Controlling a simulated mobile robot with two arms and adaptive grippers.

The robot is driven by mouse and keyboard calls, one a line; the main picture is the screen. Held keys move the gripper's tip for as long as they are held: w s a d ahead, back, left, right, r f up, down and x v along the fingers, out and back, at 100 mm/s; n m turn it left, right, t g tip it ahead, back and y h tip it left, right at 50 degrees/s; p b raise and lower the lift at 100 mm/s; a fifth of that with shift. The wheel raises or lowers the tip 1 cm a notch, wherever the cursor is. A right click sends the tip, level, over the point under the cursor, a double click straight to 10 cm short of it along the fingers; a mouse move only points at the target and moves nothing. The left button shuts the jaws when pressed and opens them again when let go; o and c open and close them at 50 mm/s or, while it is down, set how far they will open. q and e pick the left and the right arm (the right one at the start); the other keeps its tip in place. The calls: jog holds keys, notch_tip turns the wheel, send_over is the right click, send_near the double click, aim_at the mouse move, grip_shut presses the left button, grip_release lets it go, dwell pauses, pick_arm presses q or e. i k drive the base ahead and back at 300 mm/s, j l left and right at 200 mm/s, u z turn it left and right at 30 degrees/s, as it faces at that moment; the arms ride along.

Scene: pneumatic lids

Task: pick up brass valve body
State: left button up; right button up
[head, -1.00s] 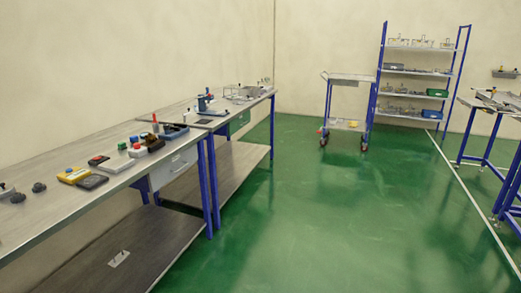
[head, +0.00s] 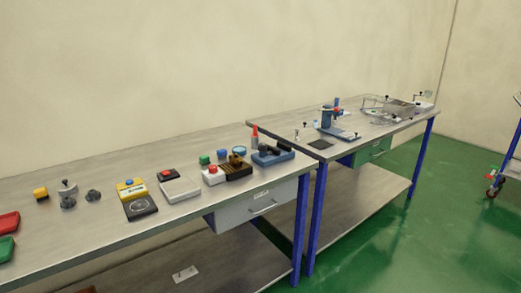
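No brass valve body can be made out for certain. A small brownish, brass-toned piece (head: 236,159) shows at a dark brown slotted block (head: 239,171) on the near workbench (head: 150,225); it is too small to tell what it is. Neither of my grippers is in view.
The near bench also holds red and green bins (head: 6,249) at its left end, grey metal parts (head: 68,194), a yellow device (head: 131,189), a white box (head: 179,188) and a blue tray (head: 272,156). A second bench carries a blue press (head: 331,119).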

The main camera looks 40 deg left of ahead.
aim_at(234, 158)
jog(key=i+l+u, duration=0.1)
jog(key=i+u, duration=0.3)
jog(key=i, duration=0.2)
jog(key=i+l+u, duration=0.35)
jog(key=i, duration=0.2)
jog(key=i+l+u, duration=0.4)
jog(key=i+l, duration=0.05)
jog(key=i, duration=0.1)
